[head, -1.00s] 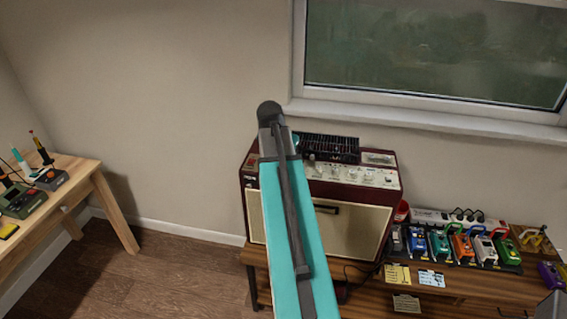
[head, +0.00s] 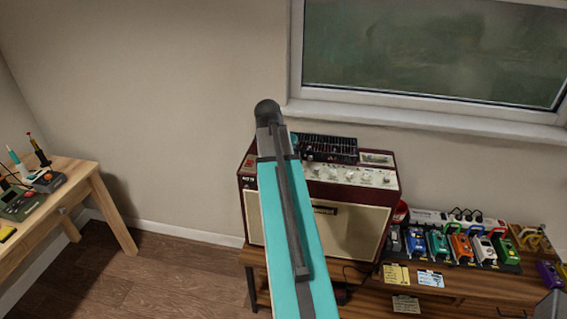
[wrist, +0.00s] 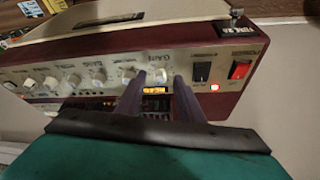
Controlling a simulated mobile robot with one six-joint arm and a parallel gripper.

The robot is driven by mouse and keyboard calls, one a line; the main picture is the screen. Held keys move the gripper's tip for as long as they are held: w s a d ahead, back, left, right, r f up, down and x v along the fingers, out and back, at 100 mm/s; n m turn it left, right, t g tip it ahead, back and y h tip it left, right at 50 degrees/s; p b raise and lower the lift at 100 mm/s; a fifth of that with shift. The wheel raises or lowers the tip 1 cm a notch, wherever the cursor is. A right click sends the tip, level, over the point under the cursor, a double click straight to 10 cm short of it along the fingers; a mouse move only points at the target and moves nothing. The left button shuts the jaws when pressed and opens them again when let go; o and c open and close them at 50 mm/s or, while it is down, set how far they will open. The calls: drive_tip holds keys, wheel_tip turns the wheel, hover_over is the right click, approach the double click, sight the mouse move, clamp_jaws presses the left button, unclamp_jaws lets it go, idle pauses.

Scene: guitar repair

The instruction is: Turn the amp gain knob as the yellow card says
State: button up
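The dark red amp (head: 315,225) with its cream control panel stands below the window in the head view. In the wrist view the panel appears upside down, and the cream gain knob (wrist: 160,75) sits near the word GAIN. My gripper (wrist: 159,77) is at the panel with its two dark fingers apart, one on each side of the gain knob. I see no clear contact with the knob. My arm hides the gripper in the head view. The yellow card (head: 396,275) lies on the bench right of the amp; its writing is too small to read.
In the wrist view, more knobs (wrist: 98,77) line the panel left of the gain knob. A black switch (wrist: 201,73) and a lit red switch (wrist: 240,70) are on the right. Pedals (head: 438,245) and a pale blue card (head: 430,278) are right of the amp.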

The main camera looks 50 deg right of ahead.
drive_tip(key=b+v, duration=0.3)
drive_tip(key=v, duration=1)
idle(0.4)
drive_tip(key=shift+c, duration=1.4)
drive_tip(key=s+d+m+t+y+p, duration=0.2)
drive_tip(key=d+m+y+p, duration=0.1)
drive_tip(key=d+m+y, duration=0.4)
drive_tip(key=d+m, duration=0.3)
drive_tip(key=m, duration=0.2)
drive_tip(key=shift+s+d+m+y, duration=0.3)
drive_tip(key=shift+s+d+m, duration=0.05)
drive_tip(key=shift+m, duration=0.05)
drive_tip(key=shift+p+x, duration=2.05)
drive_tip(key=shift+x, duration=4.8)
